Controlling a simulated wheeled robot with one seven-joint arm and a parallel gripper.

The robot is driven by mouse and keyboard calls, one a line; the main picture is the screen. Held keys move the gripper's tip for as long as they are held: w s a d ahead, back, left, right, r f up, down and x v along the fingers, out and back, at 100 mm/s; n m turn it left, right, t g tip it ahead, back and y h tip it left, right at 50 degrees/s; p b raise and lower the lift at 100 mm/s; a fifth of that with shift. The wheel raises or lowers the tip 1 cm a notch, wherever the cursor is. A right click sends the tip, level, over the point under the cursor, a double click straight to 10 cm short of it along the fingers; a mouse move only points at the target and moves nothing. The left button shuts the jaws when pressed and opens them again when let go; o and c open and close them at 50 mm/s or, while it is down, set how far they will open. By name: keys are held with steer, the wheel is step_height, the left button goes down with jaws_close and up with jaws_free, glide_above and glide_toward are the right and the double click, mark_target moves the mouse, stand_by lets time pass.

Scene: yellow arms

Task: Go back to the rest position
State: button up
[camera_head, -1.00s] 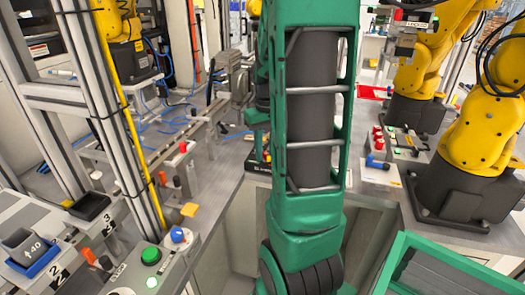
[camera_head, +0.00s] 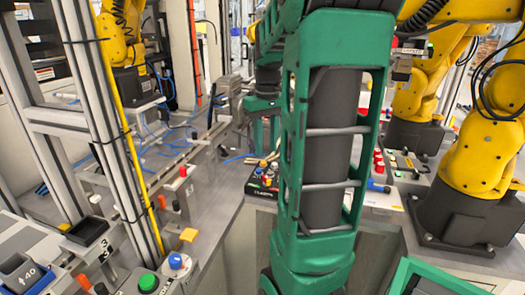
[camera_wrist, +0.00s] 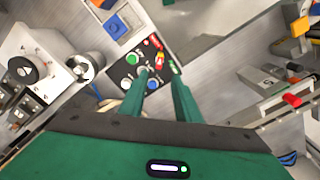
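My gripper (camera_wrist: 160,70) shows in the wrist view as two green fingers with a gap between them and nothing held. It is above a dark control box (camera_wrist: 130,72) with green, white, blue and red buttons; height over the box is hard to judge. In the head view my green arm fills the middle, and the same box (camera_head: 262,180) sits on the grey bench, partly hidden behind the arm.
Large yellow robot arms (camera_head: 480,140) stand at the right, and another yellow arm (camera_head: 122,40) at the back left. A metal frame post with a yellow cable (camera_head: 118,90) rises at the left. A button panel (camera_head: 165,272) with green and blue knobs is at the front left.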

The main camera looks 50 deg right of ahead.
stand_by(0.5)
steer(key=s+a+f+m, duration=0.1)
steer(key=s+a+f, duration=0.2)
steer(key=s+a, duration=0.4)
steer(key=s+a+f+m, duration=0.1)
steer(key=s+a+f, duration=0.3)
steer(key=s+a, duration=0.3)
steer(key=a, duration=0.3)
steer(key=shift+f, duration=0.25)
steer(key=shift+s, duration=0.1)
